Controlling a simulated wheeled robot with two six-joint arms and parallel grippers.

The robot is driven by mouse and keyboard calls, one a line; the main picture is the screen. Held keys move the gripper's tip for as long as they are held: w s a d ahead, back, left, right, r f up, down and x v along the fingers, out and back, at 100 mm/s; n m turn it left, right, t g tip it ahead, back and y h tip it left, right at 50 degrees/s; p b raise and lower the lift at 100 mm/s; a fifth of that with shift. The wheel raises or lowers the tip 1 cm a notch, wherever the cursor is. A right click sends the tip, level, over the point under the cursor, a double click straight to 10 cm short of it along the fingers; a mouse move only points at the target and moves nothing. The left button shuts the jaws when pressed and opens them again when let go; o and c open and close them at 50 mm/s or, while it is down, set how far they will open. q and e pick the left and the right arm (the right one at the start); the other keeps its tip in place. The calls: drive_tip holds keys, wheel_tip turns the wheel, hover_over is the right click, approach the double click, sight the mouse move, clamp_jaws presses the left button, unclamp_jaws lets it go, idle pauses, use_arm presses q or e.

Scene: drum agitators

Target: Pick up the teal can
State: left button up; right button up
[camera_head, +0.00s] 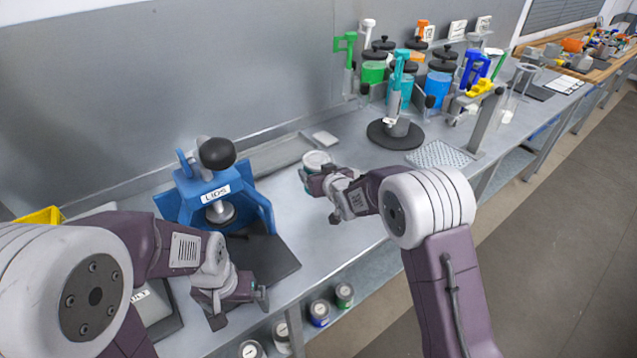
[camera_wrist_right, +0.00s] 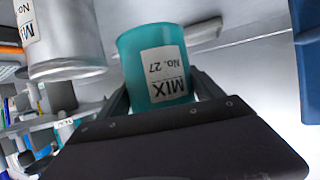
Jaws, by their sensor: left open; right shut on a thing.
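The teal can (camera_wrist_right: 153,66) is between the fingers of my right gripper in the right wrist view, with a white label reading MIX No. 27 that appears upside down. In the head view the can (camera_head: 316,163) shows its pale top and a little teal side above the metal bench. My right gripper (camera_head: 316,182) is shut on it. Whether the can touches the bench is hard to tell. My left gripper (camera_head: 241,306) is open and empty, low in front of the blue press, away from the can.
A blue press (camera_head: 190,195) labelled LIDS stands on a dark mat (camera_head: 268,265) at left. A stand with a round black base (camera_head: 394,135) and shelves of coloured jars (camera_head: 373,73) stand behind right. More cans (camera_head: 319,312) sit on a lower shelf. The bench (camera_head: 330,235) is clear near the right gripper.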

wheel_tip(320, 180, up, 10)
drive_tip(key=shift+f, duration=0.1)
idle(0.4)
idle(0.5)
